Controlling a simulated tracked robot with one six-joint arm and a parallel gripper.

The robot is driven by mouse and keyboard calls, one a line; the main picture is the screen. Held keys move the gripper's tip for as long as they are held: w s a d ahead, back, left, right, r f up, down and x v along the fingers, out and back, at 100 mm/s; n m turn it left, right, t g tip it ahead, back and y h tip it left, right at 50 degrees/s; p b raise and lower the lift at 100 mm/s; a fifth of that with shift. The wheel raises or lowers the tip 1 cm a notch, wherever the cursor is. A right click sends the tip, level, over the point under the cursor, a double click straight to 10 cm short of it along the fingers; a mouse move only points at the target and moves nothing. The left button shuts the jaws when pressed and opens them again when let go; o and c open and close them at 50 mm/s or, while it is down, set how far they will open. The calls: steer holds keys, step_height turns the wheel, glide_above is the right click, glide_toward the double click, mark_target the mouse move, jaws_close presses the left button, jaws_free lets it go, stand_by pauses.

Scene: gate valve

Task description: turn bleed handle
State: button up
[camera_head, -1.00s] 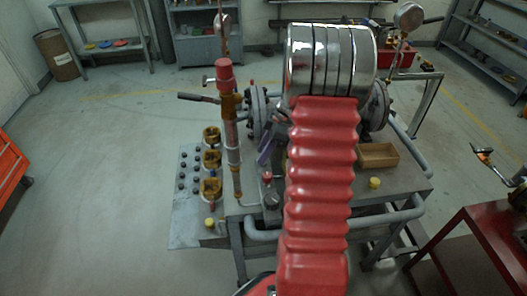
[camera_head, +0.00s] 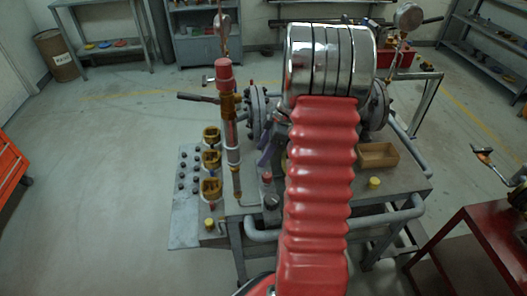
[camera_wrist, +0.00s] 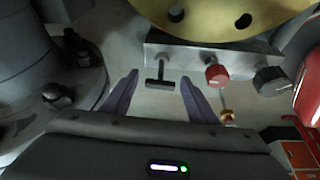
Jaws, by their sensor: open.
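A small dark T-shaped handle (camera_wrist: 160,82), which looks like the bleed handle, sticks out of a grey metal block (camera_wrist: 195,58) in the wrist view. My gripper (camera_wrist: 159,77) is open, with one purple-grey finger on each side of the handle and gaps on both sides. I cannot tell how deep the fingertips reach relative to it. In the head view part of my gripper (camera_head: 267,150) shows left of my red arm, which hides the handle.
Right of the handle are a red knob (camera_wrist: 217,75) and a dark hex fitting (camera_wrist: 270,81). A brass-coloured disc (camera_wrist: 225,15) lies above the block. A dark bolted flange (camera_wrist: 60,95) is close on the left. A red-topped upright pipe (camera_head: 228,120) stands left of my arm.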

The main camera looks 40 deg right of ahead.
steer(key=v, duration=1.3)
steer(key=shift+s+r, duration=0.15)
steer(key=shift+r, duration=0.15)
steer(key=shift+s+d, duration=0.1)
